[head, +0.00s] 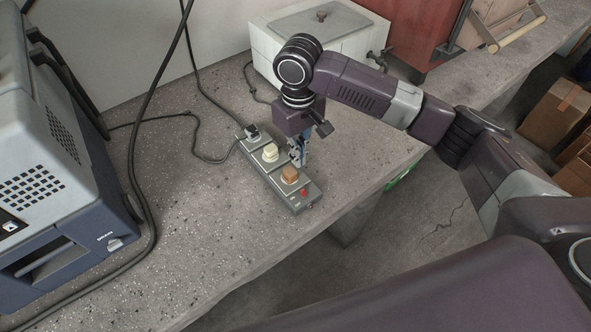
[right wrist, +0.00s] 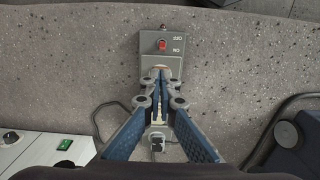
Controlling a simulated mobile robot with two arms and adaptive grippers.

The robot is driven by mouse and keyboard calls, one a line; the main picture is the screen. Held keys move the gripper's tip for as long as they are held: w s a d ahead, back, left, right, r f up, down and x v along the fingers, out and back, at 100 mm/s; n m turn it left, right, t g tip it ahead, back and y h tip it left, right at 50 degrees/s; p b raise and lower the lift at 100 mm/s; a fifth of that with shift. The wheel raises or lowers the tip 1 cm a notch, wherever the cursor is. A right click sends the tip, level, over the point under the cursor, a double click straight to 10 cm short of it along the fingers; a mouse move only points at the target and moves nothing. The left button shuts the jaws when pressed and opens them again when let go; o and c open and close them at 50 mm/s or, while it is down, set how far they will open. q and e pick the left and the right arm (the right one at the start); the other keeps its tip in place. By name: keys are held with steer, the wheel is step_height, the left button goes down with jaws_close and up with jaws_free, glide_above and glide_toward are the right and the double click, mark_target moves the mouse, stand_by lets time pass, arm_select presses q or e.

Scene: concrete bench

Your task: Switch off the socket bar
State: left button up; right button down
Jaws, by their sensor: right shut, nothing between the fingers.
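The grey socket bar (head: 307,203) lies on the concrete bench, running diagonally, with a black plug (head: 251,131), a cream plug (head: 270,153) and an orange-brown plug (head: 289,175) in it. Its red switch (head: 304,191) is at the near end. In the right wrist view the red switch (right wrist: 162,44) sits beside upside-down OFF and ON marks; which way it is set I cannot tell. My right gripper (head: 301,161) points down over the bar, shut and empty, beside the plugs and apart from the switch. Its fingers (right wrist: 161,82) hide part of the bar. My left gripper is out of view.
A grey-blue machine (head: 50,180) stands at the left, with black cables across the bench. A white box with a tap (head: 320,35) is behind my right arm. The bench's front edge runs close to the bar. Bare bench lies left of the bar.

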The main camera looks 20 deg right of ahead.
mark_target(299, 186)
steer(key=shift+s, duration=0.15)
step_height(299, 186, down, 10)
stand_by(0.6)
stand_by(0.3)
